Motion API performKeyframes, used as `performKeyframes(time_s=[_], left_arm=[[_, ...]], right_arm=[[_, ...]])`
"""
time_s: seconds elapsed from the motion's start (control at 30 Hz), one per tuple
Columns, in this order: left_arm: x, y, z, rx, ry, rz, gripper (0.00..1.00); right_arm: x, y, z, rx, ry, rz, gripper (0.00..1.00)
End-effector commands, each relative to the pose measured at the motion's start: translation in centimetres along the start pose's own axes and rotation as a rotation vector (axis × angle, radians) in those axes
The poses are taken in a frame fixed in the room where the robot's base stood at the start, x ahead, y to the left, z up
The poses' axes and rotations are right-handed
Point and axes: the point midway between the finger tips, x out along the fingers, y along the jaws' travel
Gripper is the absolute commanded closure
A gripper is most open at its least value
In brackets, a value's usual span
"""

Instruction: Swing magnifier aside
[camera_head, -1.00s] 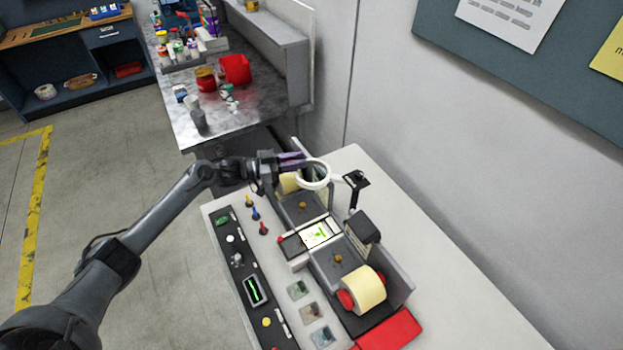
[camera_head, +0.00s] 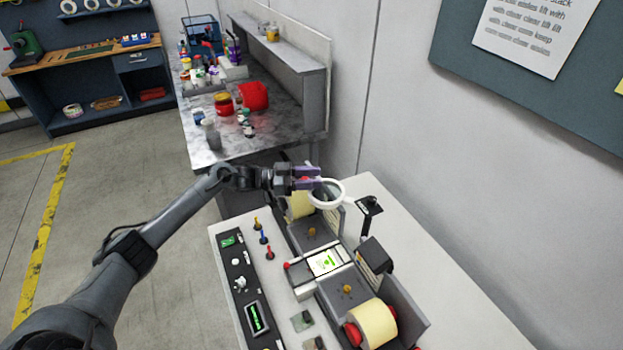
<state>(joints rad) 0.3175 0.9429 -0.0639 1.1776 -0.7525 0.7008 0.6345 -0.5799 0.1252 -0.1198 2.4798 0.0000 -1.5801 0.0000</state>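My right gripper is not in view.
The rewinder's control panel (camera_head: 241,279) lies to the left, with small coloured levers (camera_head: 262,238) beside it. Cream label rolls (camera_head: 373,322) sit on the machine. A cluttered metal bench (camera_head: 265,140) stands behind. White table surface is clear to the right.

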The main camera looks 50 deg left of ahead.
Motion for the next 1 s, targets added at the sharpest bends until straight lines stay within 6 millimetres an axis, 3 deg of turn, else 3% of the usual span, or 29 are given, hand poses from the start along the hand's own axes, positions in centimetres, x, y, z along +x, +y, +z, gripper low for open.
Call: performKeyframes(time_s=[0.3,0.47,1.0], left_arm=[[-0.1,0.0,0.1,-0.001,-0.002,0.0,0.54],[-1.1,0.0,0.3,-0.002,-0.004,-0.001,0.54],[-9.2,0.0,0.2,-0.002,-0.004,-0.001,0.54]], right_arm=[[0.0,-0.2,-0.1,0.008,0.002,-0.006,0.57],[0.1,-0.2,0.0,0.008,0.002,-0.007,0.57],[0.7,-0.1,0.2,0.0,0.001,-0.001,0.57]])
